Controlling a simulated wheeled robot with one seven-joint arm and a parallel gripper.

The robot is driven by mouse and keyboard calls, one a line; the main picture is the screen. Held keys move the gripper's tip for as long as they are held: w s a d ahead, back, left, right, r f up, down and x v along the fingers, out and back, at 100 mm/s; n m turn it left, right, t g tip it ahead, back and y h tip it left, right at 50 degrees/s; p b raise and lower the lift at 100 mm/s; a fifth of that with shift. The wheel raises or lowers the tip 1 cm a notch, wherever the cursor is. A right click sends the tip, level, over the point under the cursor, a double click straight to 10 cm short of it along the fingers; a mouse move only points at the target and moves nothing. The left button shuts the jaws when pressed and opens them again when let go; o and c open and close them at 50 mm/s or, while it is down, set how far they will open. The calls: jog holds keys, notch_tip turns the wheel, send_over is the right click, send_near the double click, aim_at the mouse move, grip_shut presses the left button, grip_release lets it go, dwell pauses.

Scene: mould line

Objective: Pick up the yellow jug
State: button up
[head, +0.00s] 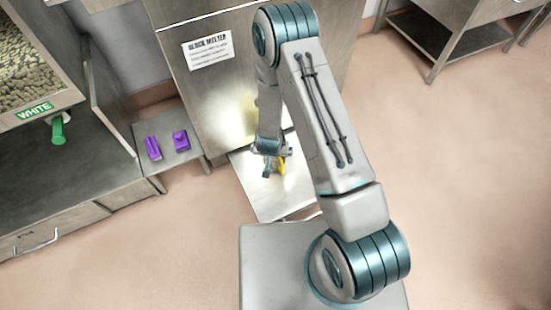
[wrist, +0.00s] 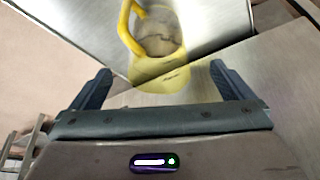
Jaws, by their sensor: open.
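The yellow jug (wrist: 158,70) stands on a metal surface ahead of my gripper in the wrist view. Its body looks see-through, with a solid yellow rim and a handle on the left. My gripper (wrist: 158,80) is open, with one finger on each side of the near part of the jug and apart from it. In the head view only a bit of the yellow jug (head: 281,165) shows beside my gripper (head: 268,172); my arm hides the rest. The jug is on a low metal shelf (head: 262,200) in front of the block melter.
The block melter (head: 205,85), a steel cabinet with a sign, stands behind the shelf. Left of it, a small side table (head: 180,158) holds two purple items (head: 180,140). Open floor (head: 460,180) lies to the right.

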aim_at(276, 158)
jog(key=b+x, duration=0.1)
jog(key=x, duration=0.3)
jog(key=shift+w+d+b+x, duration=0.15)
jog(key=shift+b+x, duration=0.55)
jog(key=shift+x, duration=0.65)
jog(key=shift+w+d+b+x, duration=0.15)
jog(key=shift+b+x, duration=0.55)
jog(key=shift+x, duration=0.6)
jog(key=shift+a+r, duration=0.1)
jog(key=shift+r, duration=0.1)
jog(key=c, duration=1.2)
jog(key=shift+r, duration=0.15)
